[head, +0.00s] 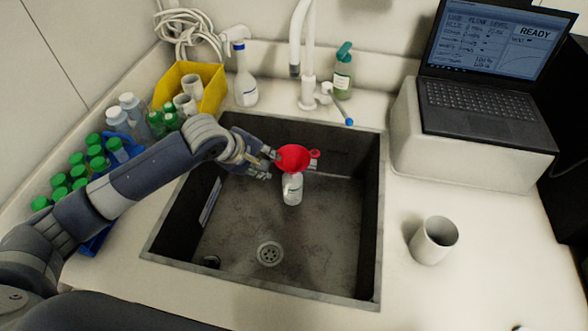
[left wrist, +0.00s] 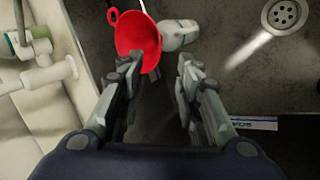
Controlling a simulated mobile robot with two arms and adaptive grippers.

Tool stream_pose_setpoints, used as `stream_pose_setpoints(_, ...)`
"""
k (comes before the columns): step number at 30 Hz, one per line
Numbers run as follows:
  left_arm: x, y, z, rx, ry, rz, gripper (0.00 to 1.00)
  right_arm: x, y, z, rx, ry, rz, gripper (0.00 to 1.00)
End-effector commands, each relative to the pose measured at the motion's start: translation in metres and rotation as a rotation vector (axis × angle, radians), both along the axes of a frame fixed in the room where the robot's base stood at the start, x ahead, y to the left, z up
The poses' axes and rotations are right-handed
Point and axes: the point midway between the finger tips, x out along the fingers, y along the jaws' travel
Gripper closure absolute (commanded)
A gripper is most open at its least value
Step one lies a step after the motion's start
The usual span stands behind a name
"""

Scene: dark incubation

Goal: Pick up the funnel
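The red funnel (head: 293,157) sits at the top of a white bottle (head: 292,191) in the dark sink, with its ring tab to the right. In the left wrist view the funnel (left wrist: 135,38) lies just beyond the left-hand finger and partly behind it. The bottle (left wrist: 180,32) shows just to the funnel's right. My left gripper (head: 271,166) is open and empty, close to the funnel's left side; its fingers also show apart in the left wrist view (left wrist: 162,62). Whether a fingertip touches the funnel I cannot tell. The funnel's spout is hidden. My right gripper is out of view.
The sink (head: 235,235) has raised walls around the funnel. A white faucet (head: 308,80) stands behind it. Several green-capped bottles (head: 80,170) and a yellow bin (head: 210,85) are left. A laptop (head: 480,105) and a cup (head: 433,240) are right. The sink's front is mostly clear.

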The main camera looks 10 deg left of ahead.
Motion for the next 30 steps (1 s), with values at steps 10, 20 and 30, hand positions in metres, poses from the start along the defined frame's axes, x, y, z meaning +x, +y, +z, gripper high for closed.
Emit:
stream_pose_setpoints(10,0.021,-0.011,-0.035,-0.001,0.001,0.002,0.68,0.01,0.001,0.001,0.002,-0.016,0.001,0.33)
stream_pose_setpoints(20,0.033,-0.017,-0.052,0.001,0.0,0.001,0.68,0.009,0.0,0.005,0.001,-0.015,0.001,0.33)
stream_pose_setpoints(30,0.054,-0.031,-0.081,0.0,0.0,0.0,0.68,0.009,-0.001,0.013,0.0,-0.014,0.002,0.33)
